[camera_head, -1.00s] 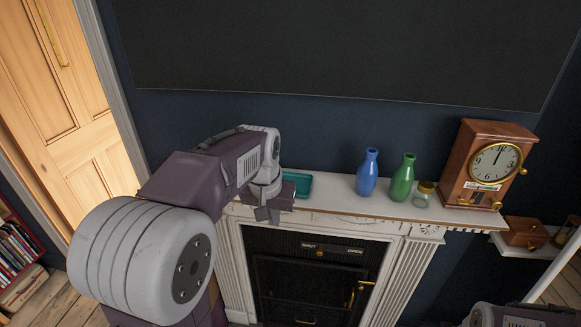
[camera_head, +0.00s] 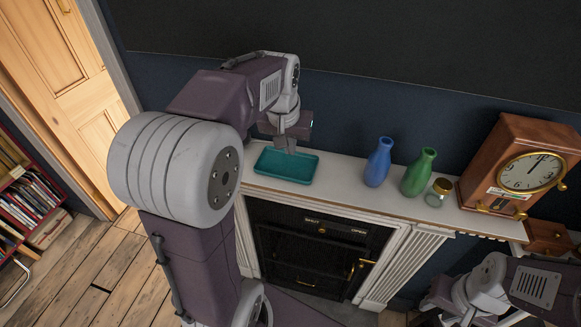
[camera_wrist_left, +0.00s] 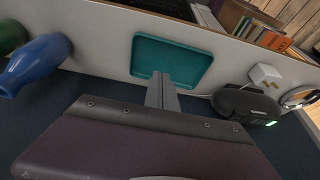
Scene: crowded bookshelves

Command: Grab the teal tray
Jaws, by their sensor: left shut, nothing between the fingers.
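The teal tray (camera_head: 287,167) lies flat on the left part of the white mantel shelf in the head view. It also shows in the left wrist view (camera_wrist_left: 172,58), with its rim and empty inside in sight. My left gripper (camera_head: 287,149) hangs over the tray's back edge, with its fingers together and nothing between them. In the left wrist view the shut fingers (camera_wrist_left: 162,80) overlap the tray's near edge; I cannot tell whether they touch it. My right arm shows at the lower right of the head view, but its fingers are not clearly seen.
On the mantel (camera_head: 340,192), a blue vase (camera_head: 378,164), a green vase (camera_head: 419,173), a small gold-lidded jar (camera_head: 438,191) and a wooden clock (camera_head: 517,168) stand right of the tray. The left wrist view shows a dark device (camera_wrist_left: 246,104) beside the tray. The wall is close behind.

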